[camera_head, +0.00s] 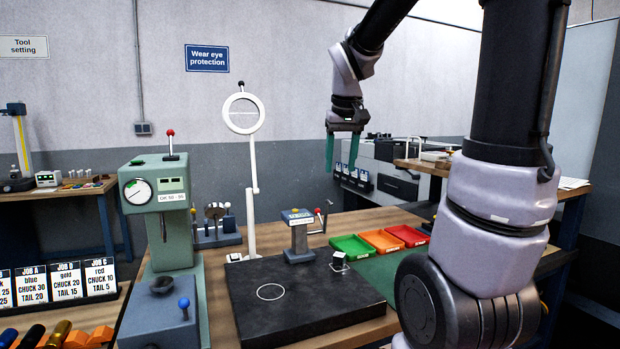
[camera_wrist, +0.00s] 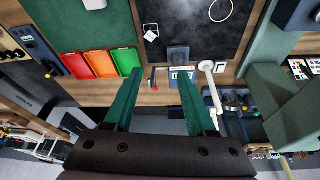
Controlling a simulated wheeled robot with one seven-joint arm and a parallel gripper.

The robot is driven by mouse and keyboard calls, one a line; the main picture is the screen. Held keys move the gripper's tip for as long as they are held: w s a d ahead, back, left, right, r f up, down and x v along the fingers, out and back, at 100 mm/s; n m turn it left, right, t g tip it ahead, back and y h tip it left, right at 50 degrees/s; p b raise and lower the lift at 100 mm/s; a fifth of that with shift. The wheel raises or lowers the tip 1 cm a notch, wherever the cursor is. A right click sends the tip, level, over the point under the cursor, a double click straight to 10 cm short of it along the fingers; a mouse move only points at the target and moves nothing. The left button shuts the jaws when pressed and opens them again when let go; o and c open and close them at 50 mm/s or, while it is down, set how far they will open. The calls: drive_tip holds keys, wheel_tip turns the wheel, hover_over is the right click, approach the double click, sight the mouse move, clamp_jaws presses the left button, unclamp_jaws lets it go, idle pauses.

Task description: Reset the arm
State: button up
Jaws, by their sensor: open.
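My gripper (camera_head: 343,152) hangs from my arm above the far side of the workbench, its two green fingers pointing down and spread apart. In the wrist view the gripper (camera_wrist: 158,95) is open, with nothing between the fingers. Below and beyond the fingertips there, a small gauge stand (camera_wrist: 180,72) with a display is on the bench. In the head view this gauge stand (camera_head: 299,240) is at the back of a black plate, apart from the gripper. My arm covers part of the right side of the head view.
A black plate (camera_head: 255,315) with a white circle lies on the bench. Green (camera_head: 350,246), orange (camera_head: 381,240) and red (camera_head: 408,235) trays stand right of it. A white magnifier stand (camera_head: 251,190) and a green dial tester (camera_head: 158,215) rise at the left.

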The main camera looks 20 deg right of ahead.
drive_tip(key=shift+s, duration=0.1)
drive_tip(key=s+a+r+m+t+y, duration=0.1)
drive_tip(key=s, duration=0.5)
drive_tip(key=s+a+r+m+t+y, duration=0.1)
drive_tip(key=s+a+t, duration=0.1)
drive_tip(key=s, duration=0.5)
drive_tip(key=shift+s+a+r+m, duration=0.15)
drive_tip(key=shift+r+m, duration=0.1)
drive_tip(key=shift+m, duration=0.15)
drive_tip(key=shift+s+a+f+t, duration=0.15)
drive_tip(key=shift+s+t, duration=0.15)
drive_tip(key=shift+s, duration=0.2)
drive_tip(key=shift+c, duration=0.3)
drive_tip(key=shift+a+y, duration=0.1)
drive_tip(key=shift+y, duration=0.2)
drive_tip(key=shift+c, duration=0.2)
